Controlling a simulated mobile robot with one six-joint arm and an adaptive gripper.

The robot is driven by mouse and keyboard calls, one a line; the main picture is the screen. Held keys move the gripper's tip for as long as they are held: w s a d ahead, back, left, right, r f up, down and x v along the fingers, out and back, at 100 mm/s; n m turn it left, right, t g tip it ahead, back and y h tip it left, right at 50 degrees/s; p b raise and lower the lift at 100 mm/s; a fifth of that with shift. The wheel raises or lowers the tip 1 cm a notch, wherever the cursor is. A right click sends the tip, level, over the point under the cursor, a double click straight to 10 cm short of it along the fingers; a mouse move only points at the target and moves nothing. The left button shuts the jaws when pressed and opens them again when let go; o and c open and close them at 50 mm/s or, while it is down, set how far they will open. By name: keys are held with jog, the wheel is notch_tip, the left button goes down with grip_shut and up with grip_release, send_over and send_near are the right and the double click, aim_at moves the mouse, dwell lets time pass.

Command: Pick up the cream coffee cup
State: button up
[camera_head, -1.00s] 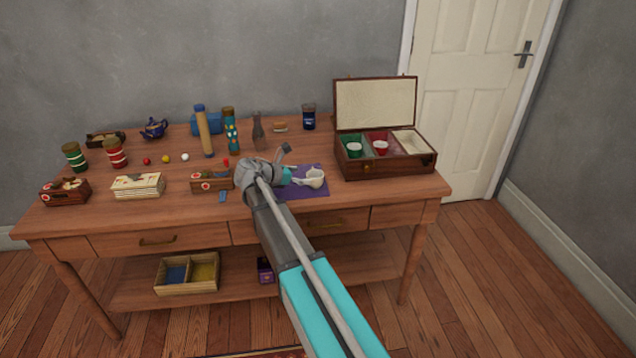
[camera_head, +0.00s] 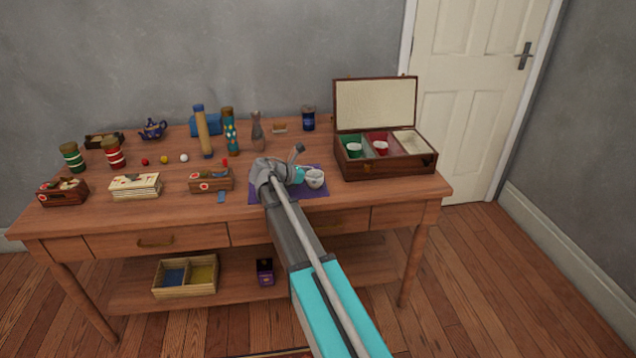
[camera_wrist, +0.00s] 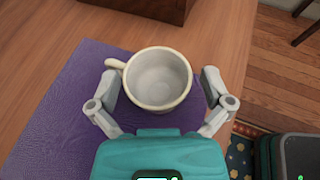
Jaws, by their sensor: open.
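The cream coffee cup (camera_wrist: 157,78) stands upright and empty, partly on the purple mat (camera_wrist: 65,120), its handle pointing left in the wrist view. It also shows in the head view (camera_head: 315,179), just right of my gripper (camera_head: 300,174). In the wrist view my gripper (camera_wrist: 160,88) is open, with one finger on each side of the cup's near half. I cannot tell whether either finger touches the cup. The mat also shows in the head view (camera_head: 262,196), partly hidden by my arm.
An open wooden box (camera_head: 388,168) with a green cup (camera_head: 353,149) and a red cup (camera_head: 380,147) stands right of the mat. Bare wood lies right of the mat.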

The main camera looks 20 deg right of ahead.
dwell(0.4)
jog(key=c, duration=0.9)
jog(key=shift+r, duration=0.1)
notch_tip(320, 180, up, 3)
jog(key=p, duration=0.3)
jog(key=shift+s+d+r+p, duration=0.85)
jog(key=shift+s+r+p, duration=0.8)
jog(key=shift+s, duration=0.5)
jog(key=shift+s+d+r+p, duration=0.9)
jog(key=shift+s+r+p, duration=0.75)
jog(key=shift+s, duration=0.55)
jog(key=shift+s+d+r+p, duration=0.85)
jog(key=shift+s+r+p, duration=0.8)
jog(key=shift+s, duration=0.5)
